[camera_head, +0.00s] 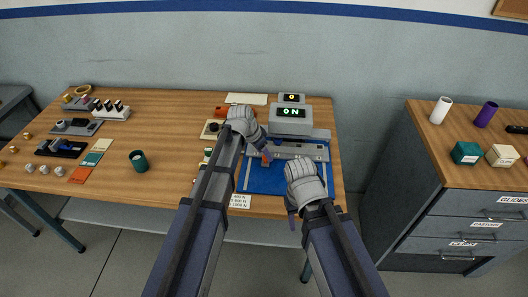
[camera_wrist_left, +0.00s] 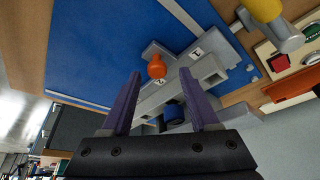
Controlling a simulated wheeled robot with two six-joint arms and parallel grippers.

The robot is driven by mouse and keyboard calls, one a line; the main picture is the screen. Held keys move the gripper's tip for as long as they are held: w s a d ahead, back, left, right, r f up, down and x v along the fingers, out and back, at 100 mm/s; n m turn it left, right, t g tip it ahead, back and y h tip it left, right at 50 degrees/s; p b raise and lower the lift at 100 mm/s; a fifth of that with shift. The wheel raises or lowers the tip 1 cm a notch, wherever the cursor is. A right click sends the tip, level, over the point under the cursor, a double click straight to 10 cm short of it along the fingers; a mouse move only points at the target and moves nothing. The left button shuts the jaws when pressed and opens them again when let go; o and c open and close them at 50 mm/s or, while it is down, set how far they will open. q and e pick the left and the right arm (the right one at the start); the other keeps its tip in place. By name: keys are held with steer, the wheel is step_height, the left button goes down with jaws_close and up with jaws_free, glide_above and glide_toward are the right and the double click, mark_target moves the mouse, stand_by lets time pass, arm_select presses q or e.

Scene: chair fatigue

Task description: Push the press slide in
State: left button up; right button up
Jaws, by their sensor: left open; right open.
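The grey press (camera_head: 292,118) stands at the back of the blue mat (camera_head: 262,182), with a lit display reading "ON". A long grey bar (camera_head: 300,150) lies across the mat in front of it; which part is the slide is hard to tell. An orange knob (camera_head: 266,157) sits at the bar's left end; it also shows in the left wrist view (camera_wrist_left: 157,67). My left gripper (camera_head: 266,150) is open close to the knob. Its purple fingers (camera_wrist_left: 161,88) are apart, with grey bar and a dark blue part between them in view. My right gripper (camera_head: 292,222) is open and empty over the mat's front edge.
Small trays, coloured cards and a green cup (camera_head: 138,161) stand on the table's left. A labelled drawer cabinet (camera_head: 455,195) stands apart at the right. In the left wrist view, a yellow-capped grey post (camera_wrist_left: 270,20) and a red button (camera_wrist_left: 278,60) are close by.

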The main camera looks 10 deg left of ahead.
arm_select(q)
steer(key=p+v, duration=0.5)
steer(key=v, duration=0.2)
steer(key=shift+p, duration=0.4)
steer(key=s+d+n+g+y, duration=0.1)
steer(key=s+n+y, duration=0.1)
steer(key=s, duration=1)
steer(key=s+d+f+n+g+y, duration=0.1)
steer(key=s+d+n+g+y, duration=0.1)
steer(key=s, duration=1)
steer(key=shift+d+f+n+g+y, duration=0.25)
steer(key=shift+f+n+g+y, duration=0.1)
steer(key=shift+n, duration=0.25)
steer(key=shift+w, duration=0.1)
